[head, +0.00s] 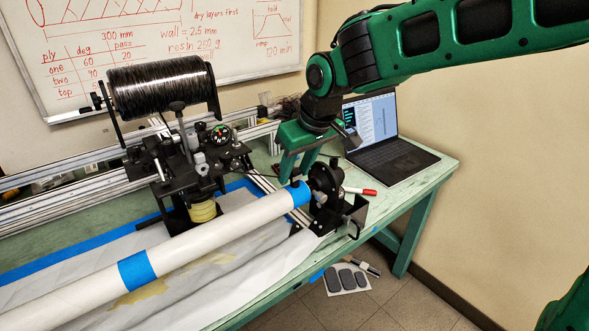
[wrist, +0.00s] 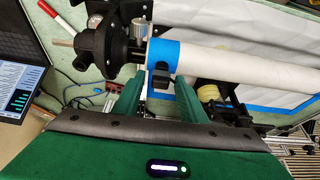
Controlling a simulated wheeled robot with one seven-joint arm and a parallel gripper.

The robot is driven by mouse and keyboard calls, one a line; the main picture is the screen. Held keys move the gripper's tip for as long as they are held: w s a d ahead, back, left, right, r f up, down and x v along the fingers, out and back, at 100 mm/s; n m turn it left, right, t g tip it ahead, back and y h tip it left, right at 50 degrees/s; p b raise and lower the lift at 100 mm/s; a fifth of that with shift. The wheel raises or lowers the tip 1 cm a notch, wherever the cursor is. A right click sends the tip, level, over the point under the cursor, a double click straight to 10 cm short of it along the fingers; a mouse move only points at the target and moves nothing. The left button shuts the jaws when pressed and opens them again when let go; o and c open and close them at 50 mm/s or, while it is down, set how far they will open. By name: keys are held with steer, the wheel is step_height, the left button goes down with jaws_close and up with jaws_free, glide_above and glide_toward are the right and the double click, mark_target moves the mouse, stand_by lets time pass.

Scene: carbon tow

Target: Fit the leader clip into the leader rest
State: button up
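My gripper (head: 294,180) is at the blue-taped right end of the white mandrel (head: 215,232), next to the black end chuck (head: 326,182). In the wrist view its two green fingers (wrist: 160,88) are on either side of a small black piece, which appears to be the leader clip (wrist: 160,76). I cannot pick out the leader rest with certainty.
A black tow spool (head: 163,88) stands above the carriage at the left. An open laptop (head: 385,140) is on the green bench (head: 425,178) at the right. Grey pads (head: 347,279) are on the floor.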

steer(key=shift+f, duration=0.1)
steer(key=v, duration=1)
steer(key=shift+d+r, duration=0.3)
steer(key=s+d+f+m+h, duration=0.1)
steer(key=s+d+f+m, duration=0.15)
steer(key=d, duration=0.55)
steer(key=s+d+f+m+g+h, duration=0.1)
steer(key=s+d+f+m, duration=0.15)
steer(key=d, duration=0.55)
steer(key=s+d+f+m, duration=0.2)
steer(key=s+d, duration=0.1)
steer(key=d, duration=0.5)
steer(key=s+d+f+m+g, duration=0.1)
steer(key=s+d+f+m, duration=0.2)
steer(key=s, duration=0.5)
steer(key=s+d+f+m+g, duration=0.1)
steer(key=s+d+f+m, duration=0.2)
steer(key=s+d+f, duration=0.2)
steer(key=s+d, duration=0.2)
steer(key=s, duration=0.2)
steer(key=shift+s+d+g, duration=0.25)
steer(key=shift+g, duration=0.05)
